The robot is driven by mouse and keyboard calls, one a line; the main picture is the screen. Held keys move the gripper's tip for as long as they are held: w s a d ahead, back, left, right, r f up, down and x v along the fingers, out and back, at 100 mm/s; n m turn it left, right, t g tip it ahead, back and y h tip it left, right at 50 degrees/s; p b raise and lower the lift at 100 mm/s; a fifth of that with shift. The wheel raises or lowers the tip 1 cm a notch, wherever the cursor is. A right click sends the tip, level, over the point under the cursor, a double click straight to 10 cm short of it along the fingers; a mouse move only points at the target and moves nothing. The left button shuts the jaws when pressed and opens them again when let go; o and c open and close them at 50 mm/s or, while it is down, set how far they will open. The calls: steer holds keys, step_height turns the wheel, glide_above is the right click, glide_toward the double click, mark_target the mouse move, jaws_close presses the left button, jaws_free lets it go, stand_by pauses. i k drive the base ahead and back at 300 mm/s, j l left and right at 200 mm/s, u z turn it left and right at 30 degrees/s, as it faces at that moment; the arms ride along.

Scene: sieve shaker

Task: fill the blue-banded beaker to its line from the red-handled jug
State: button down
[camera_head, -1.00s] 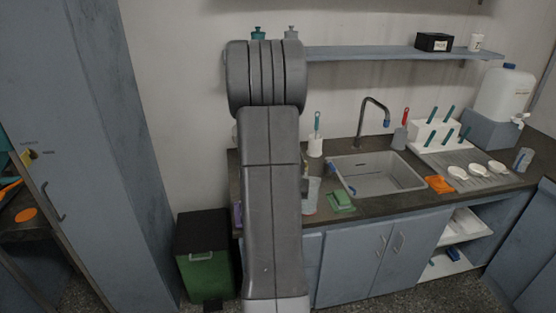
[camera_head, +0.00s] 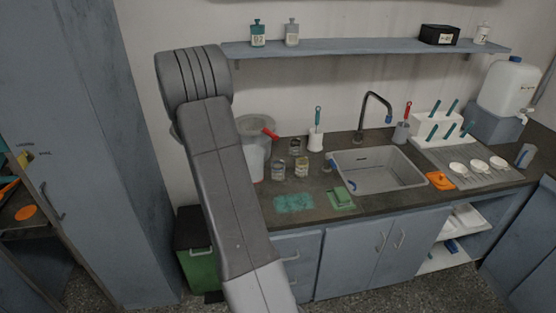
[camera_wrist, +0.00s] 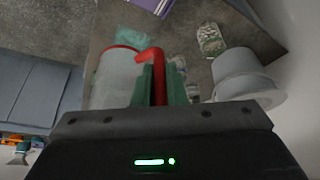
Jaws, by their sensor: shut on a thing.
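The red-handled jug (camera_wrist: 112,82) is pale and translucent with a red rim. In the wrist view my gripper (camera_wrist: 160,85) has its green fingers shut on the red handle. In the head view the jug (camera_head: 256,165) shows just right of my arm, its red handle near the top; my gripper is hidden behind the arm there. I cannot tell from the head view how far the jug is above the counter. I cannot make out a blue band on any beaker; a grey cup-like vessel (camera_head: 525,157) stands at the far right of the counter.
A pale bucket-like vessel (camera_wrist: 240,70) stands close to the jug. The sink (camera_head: 380,170) and tap (camera_head: 375,105) are to the right, a shelf (camera_head: 350,46) above.

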mark_target(278, 171)
steer(key=i, duration=0.85)
